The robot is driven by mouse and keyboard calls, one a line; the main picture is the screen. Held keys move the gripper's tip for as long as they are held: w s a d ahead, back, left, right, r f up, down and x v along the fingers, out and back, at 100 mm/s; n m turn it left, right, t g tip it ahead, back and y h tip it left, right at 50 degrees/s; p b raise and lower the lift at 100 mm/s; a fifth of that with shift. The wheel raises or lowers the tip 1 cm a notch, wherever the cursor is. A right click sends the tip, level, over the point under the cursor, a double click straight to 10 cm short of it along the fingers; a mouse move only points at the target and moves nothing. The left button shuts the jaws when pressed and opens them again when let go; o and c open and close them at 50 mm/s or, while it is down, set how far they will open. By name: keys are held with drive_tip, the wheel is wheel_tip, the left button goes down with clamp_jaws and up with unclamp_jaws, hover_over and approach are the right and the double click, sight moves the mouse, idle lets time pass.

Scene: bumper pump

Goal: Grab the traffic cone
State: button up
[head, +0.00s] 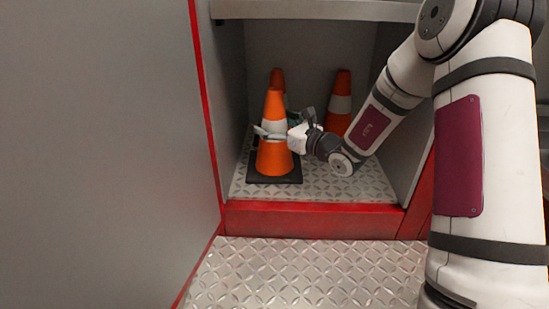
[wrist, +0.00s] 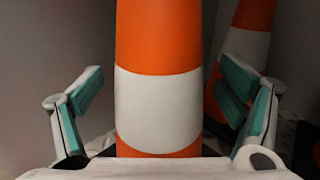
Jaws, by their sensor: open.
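The nearest traffic cone (head: 274,158) is orange with a white band and a dark square base. It stands upright at the front left of the compartment. My gripper (head: 272,132) is at the height of its white band, reaching in from the right. In the wrist view the cone (wrist: 158,105) fills the middle. The open fingers (wrist: 160,98) stand on either side of it, with visible gaps on both sides. Part of the cone's band is hidden by a finger in the head view.
A second cone (head: 339,104) stands behind to the right, and it also shows in the wrist view (wrist: 240,58). Another cone (head: 277,77) is partly hidden behind the nearest one. The compartment has a red sill (head: 310,220), grey side walls and a patterned metal floor (head: 335,185).

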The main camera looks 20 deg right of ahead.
drive_tip(key=c, duration=2.1)
drive_tip(key=shift+r, duration=0.2)
